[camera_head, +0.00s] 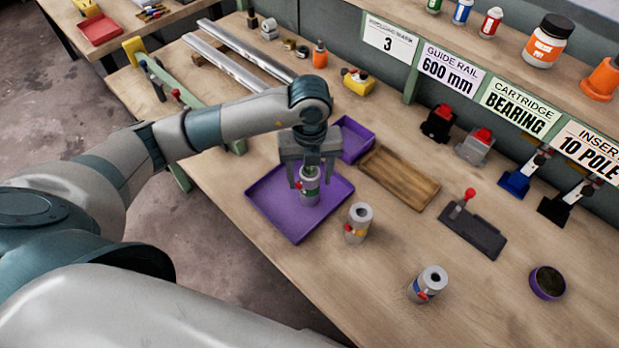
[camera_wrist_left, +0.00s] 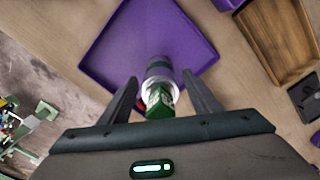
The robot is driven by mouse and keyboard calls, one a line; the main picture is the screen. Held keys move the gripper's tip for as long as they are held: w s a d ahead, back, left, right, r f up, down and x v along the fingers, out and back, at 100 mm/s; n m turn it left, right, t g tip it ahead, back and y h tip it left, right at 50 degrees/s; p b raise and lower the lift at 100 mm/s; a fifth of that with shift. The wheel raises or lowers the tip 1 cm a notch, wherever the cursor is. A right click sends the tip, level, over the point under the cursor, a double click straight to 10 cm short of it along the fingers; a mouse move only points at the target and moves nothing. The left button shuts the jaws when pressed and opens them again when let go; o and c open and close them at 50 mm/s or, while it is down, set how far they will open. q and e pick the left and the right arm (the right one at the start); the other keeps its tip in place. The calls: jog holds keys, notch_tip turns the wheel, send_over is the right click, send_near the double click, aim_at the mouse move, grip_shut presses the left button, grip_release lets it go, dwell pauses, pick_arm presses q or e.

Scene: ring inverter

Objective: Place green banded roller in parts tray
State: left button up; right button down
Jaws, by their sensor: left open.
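The green banded roller (camera_head: 309,188) stands upright in the purple parts tray (camera_head: 268,207). It is a grey cylinder with a green band and a red part on its side. My left gripper (camera_head: 310,178) is directly above it, with its fingers on either side of the roller's upper part. In the left wrist view, the roller (camera_wrist_left: 159,80) sits between the open fingers (camera_wrist_left: 160,97), with gaps on both sides. The purple tray (camera_wrist_left: 190,30) lies beneath it there. My right gripper is not in view.
A roller with a yellow band (camera_head: 357,224) stands just right of the tray, and one with a blue band (camera_head: 428,284) farther right. A smaller purple tray (camera_head: 355,138) and a wooden tray (camera_head: 400,178) lie behind. A black fixture with a red knob (camera_head: 473,229) stands right.

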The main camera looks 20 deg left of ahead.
pick_arm(q)
notch_tip(320, 180, up, 9)
jog(key=shift+r+b, duration=0.1)
jog(key=shift+b, duration=0.95)
jog(key=shift+r, duration=0.85)
